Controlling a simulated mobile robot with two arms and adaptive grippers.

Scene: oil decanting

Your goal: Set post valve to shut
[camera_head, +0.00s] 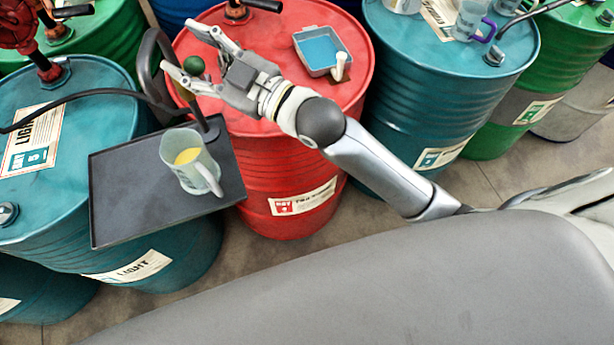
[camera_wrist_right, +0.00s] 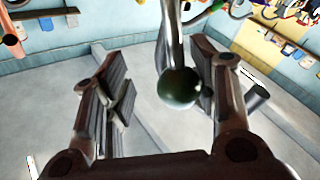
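The post valve shows as a green ball knob (camera_head: 194,65) on a short lever. It stands by a dark curved pipe (camera_head: 146,62) above the black tray, near the red drum. My right gripper (camera_head: 180,47) is open, with its fingers spread on either side of the knob. In the right wrist view the knob (camera_wrist_right: 180,88) lies between the two fingers (camera_wrist_right: 157,88), close to the right-hand finger. I cannot tell whether it touches that finger. Much of the lever and valve body is hidden or too small to read. My left gripper is not in view.
A clear jug (camera_head: 190,165) with yellow liquid stands on the black tray (camera_head: 118,205) below the pipe. A blue-filled tub (camera_head: 318,50) sits on the red drum (camera_head: 290,185). Teal drums (camera_head: 445,75) stand on both sides. A black hose (camera_head: 85,95) runs in from the left.

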